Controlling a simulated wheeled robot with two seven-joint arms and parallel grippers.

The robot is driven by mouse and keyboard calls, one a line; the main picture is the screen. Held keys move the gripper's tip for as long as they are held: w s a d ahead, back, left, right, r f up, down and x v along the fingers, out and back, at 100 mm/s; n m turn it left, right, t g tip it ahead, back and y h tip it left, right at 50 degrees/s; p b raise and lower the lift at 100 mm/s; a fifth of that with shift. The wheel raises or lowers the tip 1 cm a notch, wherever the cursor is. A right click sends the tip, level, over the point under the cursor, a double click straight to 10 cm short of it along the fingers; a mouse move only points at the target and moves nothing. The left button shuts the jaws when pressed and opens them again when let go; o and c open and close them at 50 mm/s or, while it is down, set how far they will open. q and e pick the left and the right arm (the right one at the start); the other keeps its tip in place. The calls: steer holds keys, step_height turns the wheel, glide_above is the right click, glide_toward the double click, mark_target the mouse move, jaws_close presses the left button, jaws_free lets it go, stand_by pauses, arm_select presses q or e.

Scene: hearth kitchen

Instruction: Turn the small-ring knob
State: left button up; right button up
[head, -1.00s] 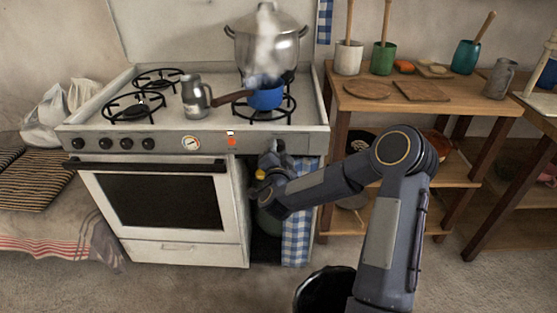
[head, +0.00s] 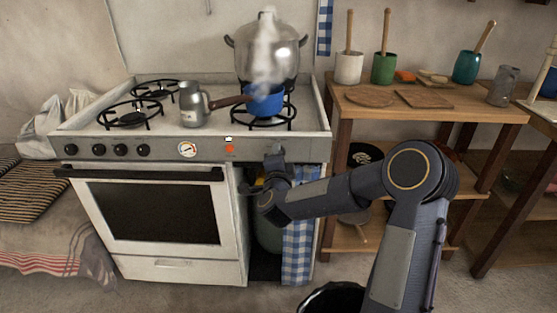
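The white stove (head: 150,262) has a grey front panel with several black knobs on its left part: the far left knob (head: 70,149), a second knob (head: 97,149), a third knob (head: 120,150) and a fourth knob (head: 143,151). Ring markings are too small to read, so I cannot tell which is the small-ring knob. A round dial (head: 187,149) and a small orange light (head: 229,149) sit further right. My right gripper (head: 277,153) is at the panel's right end, away from these knobs. Its fingers are small and partly hidden; any knob behind them is hidden. My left gripper is out of view.
A blue saucepan (head: 264,101) steams on the front right burner, its handle pointing left. A large pot (head: 283,58) stands behind it, and a metal jug (head: 193,108) to its left. A checked towel (head: 298,240) hangs below my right forearm. A wooden shelf (head: 430,101) stands right.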

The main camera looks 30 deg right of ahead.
steer(key=o, duration=1)
steer(key=v, duration=0.7)
steer(key=shift+s+a, duration=0.2)
steer(key=shift+s, duration=0.15)
